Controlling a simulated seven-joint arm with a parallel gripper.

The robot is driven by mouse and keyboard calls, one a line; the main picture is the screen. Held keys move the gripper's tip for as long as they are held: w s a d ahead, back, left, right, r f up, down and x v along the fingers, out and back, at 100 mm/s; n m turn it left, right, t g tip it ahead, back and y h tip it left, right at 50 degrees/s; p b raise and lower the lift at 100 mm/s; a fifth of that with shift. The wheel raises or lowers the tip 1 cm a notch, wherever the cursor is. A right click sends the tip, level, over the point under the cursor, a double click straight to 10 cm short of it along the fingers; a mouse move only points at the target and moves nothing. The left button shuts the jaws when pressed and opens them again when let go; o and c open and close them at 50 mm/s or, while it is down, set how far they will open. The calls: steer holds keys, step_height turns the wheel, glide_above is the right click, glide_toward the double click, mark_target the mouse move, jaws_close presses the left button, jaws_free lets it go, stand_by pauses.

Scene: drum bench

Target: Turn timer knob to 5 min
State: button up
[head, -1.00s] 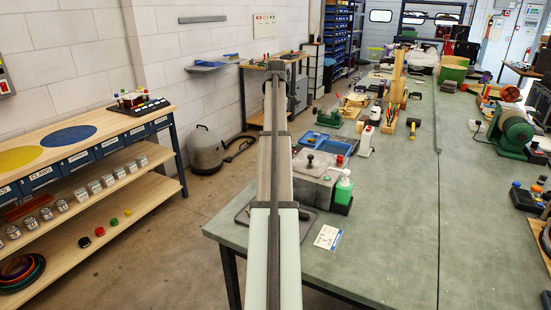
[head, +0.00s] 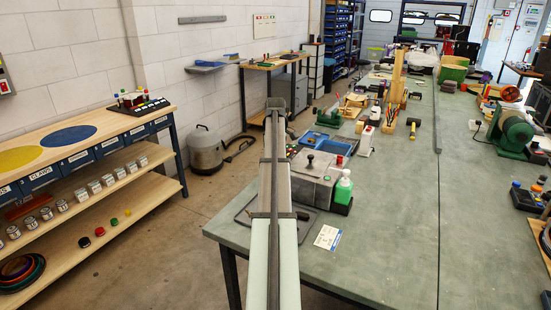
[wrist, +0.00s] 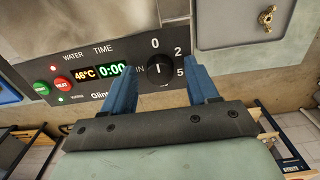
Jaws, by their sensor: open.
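The timer knob (wrist: 160,69) is black and round, on a dark control panel (wrist: 93,53) in the wrist view. Its white mark points up toward the 0; the 2 and 5 are printed to its right. The green time display (wrist: 112,71) reads 0:00. My gripper (wrist: 162,76) is open, its blue fingers on either side of the knob in the picture. I cannot tell whether the fingertips reach around it or stop short. In the head view my arm hides the gripper and the panel; the grey metal unit (head: 313,182) stands beside my arm.
A red button (wrist: 62,83) and a green button (wrist: 41,88) sit at the panel's left. The bench (head: 400,240) is clear at front right.

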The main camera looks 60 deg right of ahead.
steer(key=c, duration=1)
steer(key=shift+c, duration=0.2)
steer(key=m, duration=0.5)
steer(key=shift+m, duration=0.4)
steer(key=m, duration=1.2)
steer(key=shift+m, duration=0.3)
steer(key=m, duration=0.5)
steer(key=shift+m, duration=0.4)
